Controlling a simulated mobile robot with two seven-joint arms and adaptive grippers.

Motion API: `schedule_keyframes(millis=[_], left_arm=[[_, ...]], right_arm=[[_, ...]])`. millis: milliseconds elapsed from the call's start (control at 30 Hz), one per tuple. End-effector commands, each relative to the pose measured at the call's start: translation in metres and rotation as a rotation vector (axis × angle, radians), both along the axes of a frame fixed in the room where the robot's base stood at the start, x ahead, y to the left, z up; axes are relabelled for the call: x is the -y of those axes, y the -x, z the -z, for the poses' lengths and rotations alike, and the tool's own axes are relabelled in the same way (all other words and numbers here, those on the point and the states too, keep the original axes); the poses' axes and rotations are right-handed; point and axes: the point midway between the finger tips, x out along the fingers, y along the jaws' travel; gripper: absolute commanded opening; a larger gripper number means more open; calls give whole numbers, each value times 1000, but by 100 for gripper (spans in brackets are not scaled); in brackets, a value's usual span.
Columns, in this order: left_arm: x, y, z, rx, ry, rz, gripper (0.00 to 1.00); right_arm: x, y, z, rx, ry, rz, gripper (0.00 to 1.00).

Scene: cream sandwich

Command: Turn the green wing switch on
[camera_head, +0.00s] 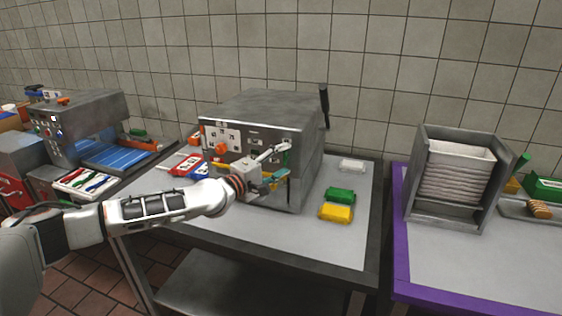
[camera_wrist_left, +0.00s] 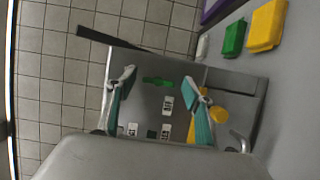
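The green wing switch (camera_wrist_left: 158,82) sits on the front panel of a grey metal machine (camera_head: 262,110), as seen in the left wrist view. It appears between the two fingertips, and I see no contact. My left gripper (camera_head: 282,162) is at the right part of the machine's front. Its two fingers with teal pads are spread wide in the wrist view (camera_wrist_left: 158,76), with nothing held. In the head view the gripper covers much of the panel there, and the switch is hard to make out. My right gripper is not in view.
White labels (camera_wrist_left: 167,104) and a yellow round part (camera_wrist_left: 214,112) are on the panel by the fingers. Green (camera_head: 340,194) and yellow (camera_head: 336,213) blocks lie on the table right of the machine. A black handle (camera_head: 324,105) rises at its right side.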

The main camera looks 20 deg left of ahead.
Motion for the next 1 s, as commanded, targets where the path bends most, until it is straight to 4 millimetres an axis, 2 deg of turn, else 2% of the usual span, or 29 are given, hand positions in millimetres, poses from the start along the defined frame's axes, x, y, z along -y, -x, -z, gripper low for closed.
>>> schedule_keyframes(millis=[233, 367, 467, 800, 1000], left_arm=[[0, 0, -1, 1, 1, -1, 51], [-4, 6, -1, 1, 1, -1, 51], [-10, 19, 0, 0, 1, -1, 51], [-38, 81, 0, -1, 0, -1, 51], [-47, 103, -1, 0, 0, -1, 51]], right_arm=[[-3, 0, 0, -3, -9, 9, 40], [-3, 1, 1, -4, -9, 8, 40], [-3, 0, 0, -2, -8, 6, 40], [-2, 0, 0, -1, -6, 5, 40], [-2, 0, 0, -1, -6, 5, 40]])
